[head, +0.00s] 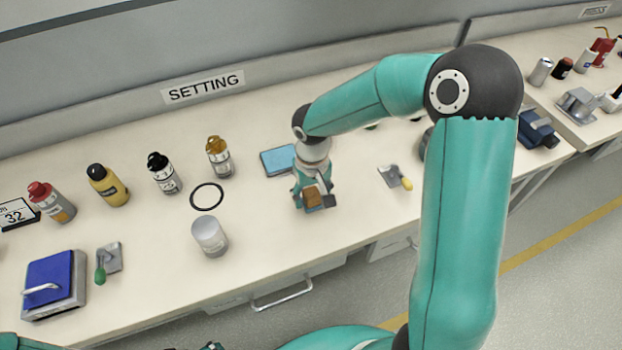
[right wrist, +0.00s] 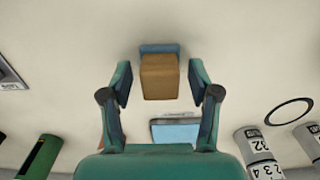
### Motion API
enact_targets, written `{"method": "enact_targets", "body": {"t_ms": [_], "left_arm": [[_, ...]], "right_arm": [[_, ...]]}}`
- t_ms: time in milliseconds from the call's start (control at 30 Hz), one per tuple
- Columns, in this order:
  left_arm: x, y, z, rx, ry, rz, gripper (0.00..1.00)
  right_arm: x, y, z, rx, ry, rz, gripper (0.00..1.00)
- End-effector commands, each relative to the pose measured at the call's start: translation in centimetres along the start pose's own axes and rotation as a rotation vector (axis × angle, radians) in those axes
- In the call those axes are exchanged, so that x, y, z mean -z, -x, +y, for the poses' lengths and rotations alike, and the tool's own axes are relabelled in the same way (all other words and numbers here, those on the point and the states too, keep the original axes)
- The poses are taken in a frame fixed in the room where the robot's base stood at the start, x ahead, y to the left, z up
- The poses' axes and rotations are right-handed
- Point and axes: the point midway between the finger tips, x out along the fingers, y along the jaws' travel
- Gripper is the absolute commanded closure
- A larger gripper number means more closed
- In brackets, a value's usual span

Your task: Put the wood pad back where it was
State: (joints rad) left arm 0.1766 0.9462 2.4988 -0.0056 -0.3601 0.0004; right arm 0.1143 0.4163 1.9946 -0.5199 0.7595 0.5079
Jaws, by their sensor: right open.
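The wood pad appears as a brown block (right wrist: 159,80) in the right wrist view, with a blue part showing at its far edge. In the head view the brown block (head: 314,200) shows at the end of my right arm, partly covered by the gripper. My right gripper (right wrist: 160,85) is open, with one finger on each side of the block and a gap on both sides. My right gripper (head: 313,192) points down over the bench in the head view. I cannot tell the block's exact height from the bench. My left gripper does not show clearly.
A light blue pad (head: 277,161) lies behind the gripper. A black ring (head: 207,197), a grey can (head: 209,236) and several bottles stand to the left. A small yellow-tipped lever (head: 396,178) is on the right. Bare bench (head: 265,215) lies left of the gripper.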

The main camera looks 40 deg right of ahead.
Motion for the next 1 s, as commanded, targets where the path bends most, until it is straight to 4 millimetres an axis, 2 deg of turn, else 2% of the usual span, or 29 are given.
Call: {"method": "enact_targets", "body": {"t_ms": [167,400,600,767,1000], "left_arm": [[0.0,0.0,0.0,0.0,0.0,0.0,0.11],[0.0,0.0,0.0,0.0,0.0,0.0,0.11],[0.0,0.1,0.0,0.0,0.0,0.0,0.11],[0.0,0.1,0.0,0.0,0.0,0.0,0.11],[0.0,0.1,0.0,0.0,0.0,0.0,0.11]], "right_arm": [[0.1,2.7,0.0,0.001,-0.001,0.007,0.39],[0.1,7.7,0.0,0.001,0.0,0.008,0.39],[0.1,10.7,0.0,0.001,0.0,0.006,0.39],[0.0,11.7,0.0,0.002,-0.001,0.003,0.39],[0.0,11.8,0.0,0.001,0.0,0.002,0.39]]}}
